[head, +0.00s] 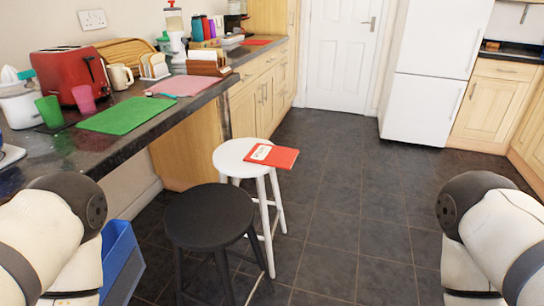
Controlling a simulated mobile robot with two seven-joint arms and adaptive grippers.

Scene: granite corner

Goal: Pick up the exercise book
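A red exercise book (281,157) with a white label lies flat on top of a white round stool (234,163). It reaches past the right edge of the seat. My two arms show at the lower left and lower right corners. Neither gripper can be seen in the head view, and nothing touches the book.
A black stool (209,217) stands in front of the white one. A blue bin (121,262) is at the lower left. The dark counter (100,152) on the left holds a green mat (125,115), a red toaster (71,77) and cups. The tiled floor on the right is clear.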

